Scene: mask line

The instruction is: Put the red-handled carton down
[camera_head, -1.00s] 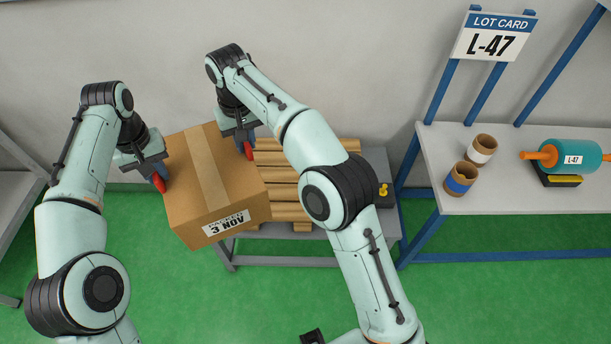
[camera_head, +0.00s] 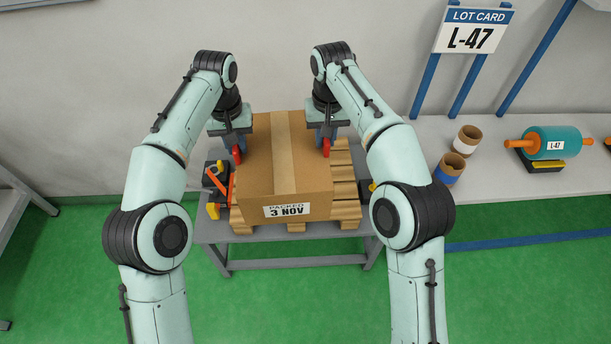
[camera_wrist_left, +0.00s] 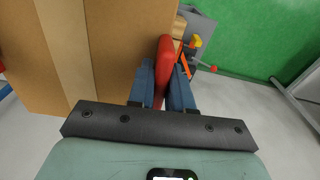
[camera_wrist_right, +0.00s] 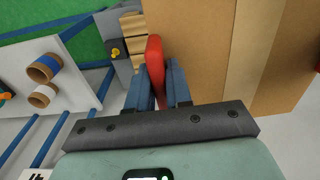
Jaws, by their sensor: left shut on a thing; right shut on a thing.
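The carton (camera_head: 260,165) is brown cardboard with a tape strip and a "PACKED 3 NOV" label. It has a red handle on each side. My left gripper (camera_head: 237,152) is shut on the left red handle, also seen in the left wrist view (camera_wrist_left: 164,62). My right gripper (camera_head: 325,146) is shut on the other red handle, clear in the right wrist view (camera_wrist_right: 154,60). The carton is level and over the slatted wooden pallet (camera_head: 345,190) in the head view. Whether its underside touches the slats is hidden.
The pallet lies on a grey table (camera_head: 290,259). A tool with orange and yellow parts (camera_head: 217,188) sits left of the pallet. On the right, a bench (camera_head: 480,222) holds two cardboard rolls (camera_head: 466,139) and a teal roller (camera_head: 550,143). A lot card sign (camera_head: 474,32) reads L-47.

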